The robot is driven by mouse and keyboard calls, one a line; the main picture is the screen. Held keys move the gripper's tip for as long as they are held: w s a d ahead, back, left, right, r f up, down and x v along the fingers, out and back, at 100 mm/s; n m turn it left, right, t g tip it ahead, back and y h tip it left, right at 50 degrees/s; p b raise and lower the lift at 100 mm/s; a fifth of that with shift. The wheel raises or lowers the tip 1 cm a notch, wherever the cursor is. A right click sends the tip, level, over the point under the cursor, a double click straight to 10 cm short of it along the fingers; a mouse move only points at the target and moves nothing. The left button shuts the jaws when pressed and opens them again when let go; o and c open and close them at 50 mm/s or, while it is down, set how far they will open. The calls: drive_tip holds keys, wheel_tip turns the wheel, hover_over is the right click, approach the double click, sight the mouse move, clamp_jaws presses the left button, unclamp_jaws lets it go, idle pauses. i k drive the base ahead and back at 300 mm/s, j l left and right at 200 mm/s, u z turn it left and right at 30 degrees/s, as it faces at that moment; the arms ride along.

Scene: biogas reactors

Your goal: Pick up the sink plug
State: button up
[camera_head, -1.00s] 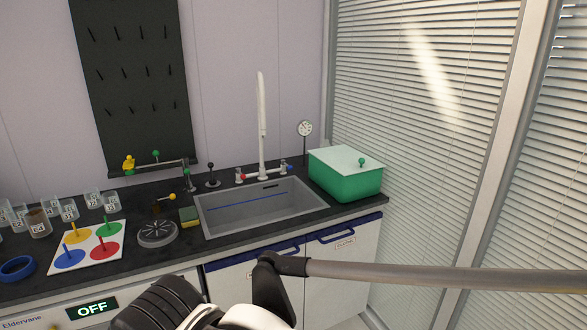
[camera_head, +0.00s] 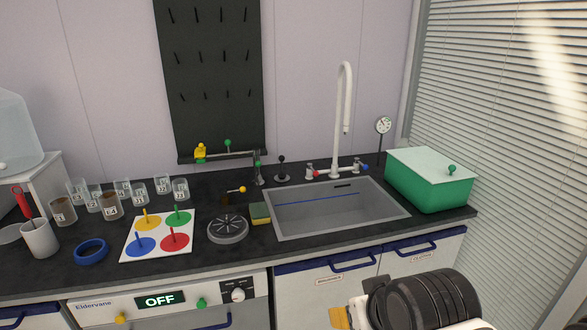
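A small black disc with a black ball-topped stem (camera_head: 282,170) stands on the dark counter just behind the sink (camera_head: 300,228); it looks like the sink plug. The sink is a grey rectangular basin with a blue line along its inside wall, and it looks empty. Part of my arm (camera_head: 425,300), black and white with a yellow piece, shows at the bottom right, in front of the cabinets and apart from the plug. I cannot make out gripper fingers in this view.
A tall white tap (camera_head: 342,120) rises behind the sink, with a green lidded box (camera_head: 430,185) to the right. A sponge (camera_head: 260,214), a round grey disc (camera_head: 228,230), a coloured-circle board (camera_head: 158,236) and several beakers stand to the left.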

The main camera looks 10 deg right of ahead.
sight(281, 176)
drive_tip(key=i+j+z, duration=0.1)
drive_tip(key=i+z, duration=0.15)
drive_tip(key=i, duration=1.3)
